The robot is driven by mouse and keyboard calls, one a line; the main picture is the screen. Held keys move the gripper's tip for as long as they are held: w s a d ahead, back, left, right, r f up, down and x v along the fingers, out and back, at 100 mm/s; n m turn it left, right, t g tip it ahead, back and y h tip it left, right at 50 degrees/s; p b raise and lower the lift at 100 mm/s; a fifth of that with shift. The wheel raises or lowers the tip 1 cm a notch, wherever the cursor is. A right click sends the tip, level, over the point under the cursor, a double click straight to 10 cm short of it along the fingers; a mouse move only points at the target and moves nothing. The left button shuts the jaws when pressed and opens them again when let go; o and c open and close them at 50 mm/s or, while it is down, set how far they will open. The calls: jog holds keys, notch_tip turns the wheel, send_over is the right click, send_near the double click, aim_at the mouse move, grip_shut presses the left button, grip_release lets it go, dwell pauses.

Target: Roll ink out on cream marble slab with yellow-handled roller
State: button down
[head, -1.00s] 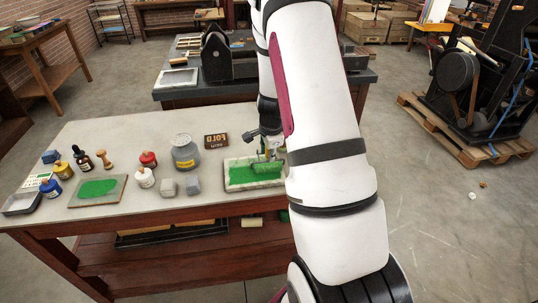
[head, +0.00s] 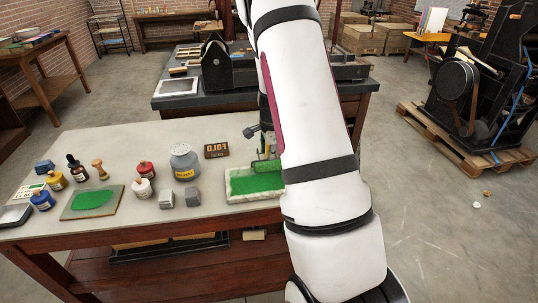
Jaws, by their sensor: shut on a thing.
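The cream marble slab (head: 229,193) lies near the right end of the pale worktop, with a broad green ink patch (head: 255,183) on it. The yellow-handled roller (head: 266,166) is over the far part of the slab, its drum green with ink. My gripper (head: 267,148) is shut on the roller; my arm hides much of the gripper and the slab's right end. I cannot tell whether the drum touches the slab. A second slab (head: 70,213) with a green ink patch lies at the left of the worktop.
A grey tin (head: 185,163), a FOLD block (head: 217,151), red (head: 146,169) and white (head: 142,189) bottles and grey cubes (head: 166,199) stand left of the cream slab. Bare worktop (head: 120,143) lies behind them. A dark bench (head: 180,102) with a press stands beyond.

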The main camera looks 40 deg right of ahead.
jog(key=shift+w+d+b, duration=0.4)
jog(key=shift+w+d, duration=0.05)
jog(key=shift+w, duration=0.25)
jog(key=shift+s+a+r+p, duration=0.1)
jog(key=shift+s+a+p, duration=0.35)
jog(key=shift+s, duration=0.3)
jog(key=shift+s+a+p, duration=0.25)
jog(key=shift+s+a, duration=0.25)
jog(key=shift+s, duration=0.25)
jog(key=s+a+p, duration=0.2)
jog(key=s+a, duration=0.2)
jog(key=s, duration=0.2)
jog(key=shift+s+a, duration=0.3)
jog(key=shift+s, duration=0.05)
notch_tip(320, 180, up, 4)
jog(key=p, duration=0.2)
jog(key=shift+p, duration=0.3)
jog(key=shift+w, duration=0.1)
